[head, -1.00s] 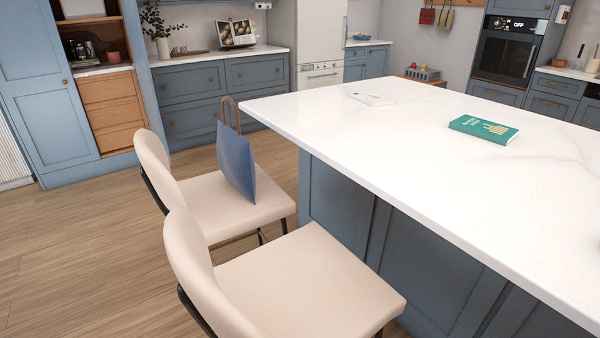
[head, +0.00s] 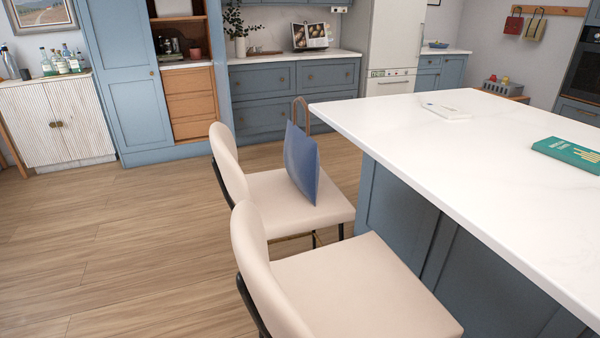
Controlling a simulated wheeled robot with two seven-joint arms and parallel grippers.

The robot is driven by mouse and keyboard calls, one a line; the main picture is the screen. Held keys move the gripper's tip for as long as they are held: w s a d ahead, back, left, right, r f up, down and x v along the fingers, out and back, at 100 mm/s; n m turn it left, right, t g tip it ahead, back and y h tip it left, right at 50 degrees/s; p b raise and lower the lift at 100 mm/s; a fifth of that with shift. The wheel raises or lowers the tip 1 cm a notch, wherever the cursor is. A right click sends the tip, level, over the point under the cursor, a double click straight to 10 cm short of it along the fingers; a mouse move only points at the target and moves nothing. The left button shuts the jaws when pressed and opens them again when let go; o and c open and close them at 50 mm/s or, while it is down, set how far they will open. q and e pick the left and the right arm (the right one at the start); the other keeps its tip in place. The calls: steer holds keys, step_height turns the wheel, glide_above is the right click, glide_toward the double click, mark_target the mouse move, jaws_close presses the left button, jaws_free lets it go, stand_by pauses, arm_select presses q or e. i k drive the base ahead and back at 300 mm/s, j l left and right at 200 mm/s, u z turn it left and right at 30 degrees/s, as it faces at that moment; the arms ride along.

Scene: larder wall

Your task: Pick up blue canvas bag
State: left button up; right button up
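The blue canvas bag (head: 301,162) stands upright on the seat of the farther cream chair (head: 270,200), in the middle of the head view. Its brown handle (head: 300,112) loops up above it, near the left edge of the white island top. The chair's backrest is to the left of the bag. Neither of my grippers shows in the view.
The white island (head: 450,160) fills the right side, with a green book (head: 568,154) on top. A nearer cream chair (head: 340,290) stands in front of the bag's chair. The wooden floor (head: 120,240) at left is clear. A white cabinet (head: 55,120) with bottles stands at far left.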

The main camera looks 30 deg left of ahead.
mark_target(301, 154)
steer(key=i+j, duration=0.1)
steer(key=j, duration=0.4)
steer(key=j+u, duration=0.1)
steer(key=j, duration=0.4)
steer(key=i+j, duration=0.15)
steer(key=j, duration=0.3)
steer(key=i+j, duration=0.1)
steer(key=j, duration=0.4)
steer(key=i+j+u, duration=0.1)
steer(key=j, duration=0.4)
steer(key=i+j, duration=0.15)
steer(key=j, duration=0.3)
steer(key=i+j, duration=0.1)
steer(key=j, duration=0.4)
steer(key=i+j+u, duration=0.1)
steer(key=j, duration=0.4)
